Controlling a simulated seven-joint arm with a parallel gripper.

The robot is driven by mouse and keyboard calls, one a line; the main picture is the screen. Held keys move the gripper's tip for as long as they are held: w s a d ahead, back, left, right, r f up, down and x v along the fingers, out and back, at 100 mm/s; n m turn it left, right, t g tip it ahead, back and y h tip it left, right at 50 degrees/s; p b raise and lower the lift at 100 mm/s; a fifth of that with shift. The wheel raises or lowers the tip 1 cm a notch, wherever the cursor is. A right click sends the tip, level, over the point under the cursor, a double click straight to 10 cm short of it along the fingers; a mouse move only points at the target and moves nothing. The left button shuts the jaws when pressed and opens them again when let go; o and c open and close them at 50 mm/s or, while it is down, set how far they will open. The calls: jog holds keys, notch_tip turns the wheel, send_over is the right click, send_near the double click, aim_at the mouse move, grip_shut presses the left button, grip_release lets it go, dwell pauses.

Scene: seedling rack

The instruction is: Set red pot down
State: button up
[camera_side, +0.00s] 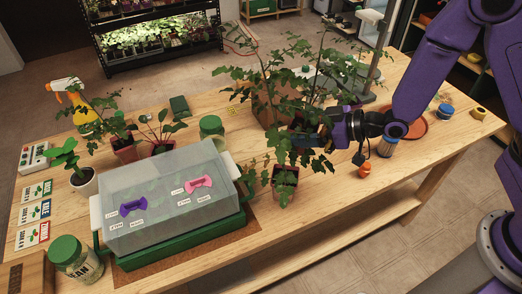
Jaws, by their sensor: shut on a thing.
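A red pot (285,181) with a leafy green plant is in the middle of the side view, just right of the clear-lidded box. It looks upright. I cannot tell whether its base touches the table. My gripper (308,140) reaches in from the right, above and slightly right of the pot, among the plant's leaves. It is shut on the potted plant. The leaves hide the fingertips and the exact place of the grip. Two other reddish pots with seedlings, one (125,151) and another (161,148), stand at the left behind the box.
The clear-lidded box in its green tray (180,245) stands close left of the red pot. A tall leafy plant and a brown box (262,108) are behind. Bare table (325,190) lies right of the pot.

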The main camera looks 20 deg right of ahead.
jog(key=shift+w+a+f, duration=0.95)
jog(key=shift+w+f, duration=0.9)
jog(key=shift+f, duration=0.2)
jog(key=shift+w+a+f, duration=0.9)
jog(key=shift+w+f, duration=1)
jog(key=shift+f, duration=0.2)
jog(key=shift+w+a+f, duration=0.95)
jog(key=shift+w+f, duration=0.9)
jog(key=shift+f, duration=0.2)
jog(key=shift+f, duration=0.1)
jog(key=o, duration=1.1)
jog(key=shift+o, duration=0.2)
jog(key=v, duration=1.2)
